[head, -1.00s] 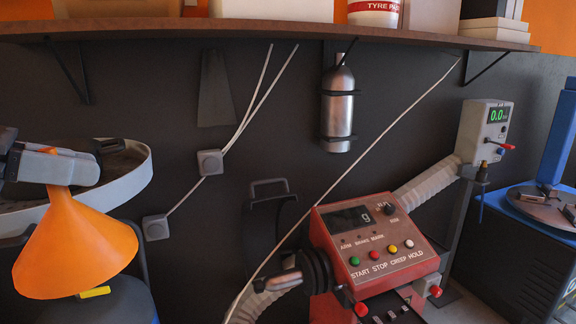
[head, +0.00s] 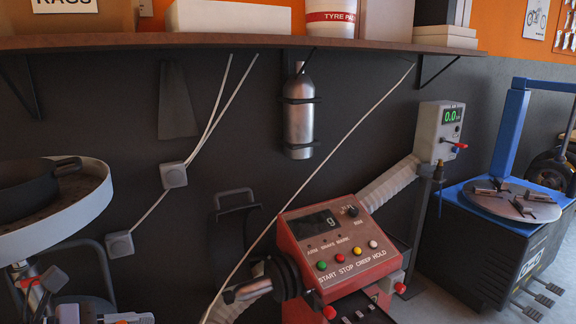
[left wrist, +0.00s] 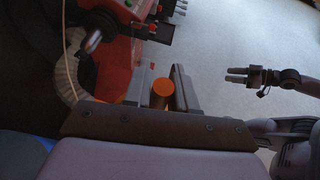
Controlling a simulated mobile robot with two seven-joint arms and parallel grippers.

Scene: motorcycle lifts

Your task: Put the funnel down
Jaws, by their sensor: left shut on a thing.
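The orange funnel (left wrist: 161,94) shows in the left wrist view only as a round orange end between my left fingers, with a little more orange at its left. The rest of it is hidden. My left gripper (left wrist: 161,82) is shut on the funnel, and neither is in the head view. My right gripper (left wrist: 238,75) shows at the right of the left wrist view, apart from the funnel and above pale floor. Its two fingers look close together, and whether it is open or shut is unclear.
A red console (head: 338,245) with coloured buttons stands in the middle. A round grey tray (head: 85,222) with a dark pan stands at left. A blue-topped tyre machine (head: 470,199) is at right. A shelf (head: 250,39) runs above. Pale floor (left wrist: 225,40) is clear.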

